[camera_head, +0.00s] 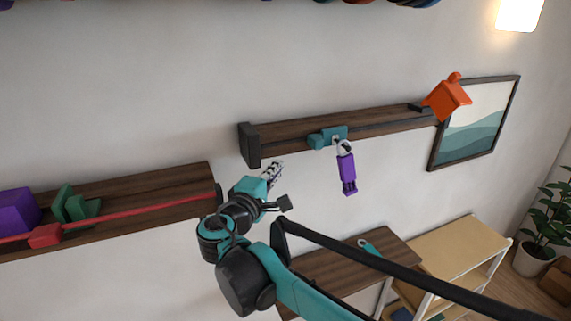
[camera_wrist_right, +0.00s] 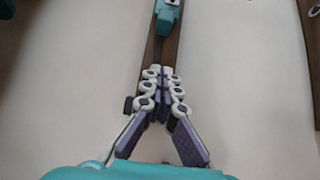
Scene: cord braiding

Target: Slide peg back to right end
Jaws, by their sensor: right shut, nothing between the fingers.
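A wooden rail (camera_head: 380,121) with a dark slot is fixed on the wall. A teal peg (camera_head: 327,138) sits in the slot, left of the rail's middle. A purple piece (camera_head: 348,174) hangs below the peg from a white part. The peg also shows at the top of the right wrist view (camera_wrist_right: 168,17). My right gripper (camera_head: 277,167) is shut and empty, to the left of the peg and below the rail's left end, apart from both. Its fingertips (camera_wrist_right: 160,72) appear over the rail line in the wrist view. My left gripper is not in view.
A dark block (camera_head: 250,145) caps the rail's left end. An orange house-shaped piece (camera_head: 447,98) is at the right end, before a picture frame (camera_head: 497,84). Another wooden shelf (camera_head: 170,182) with a red cord is at left. A small table (camera_head: 400,250) is below.

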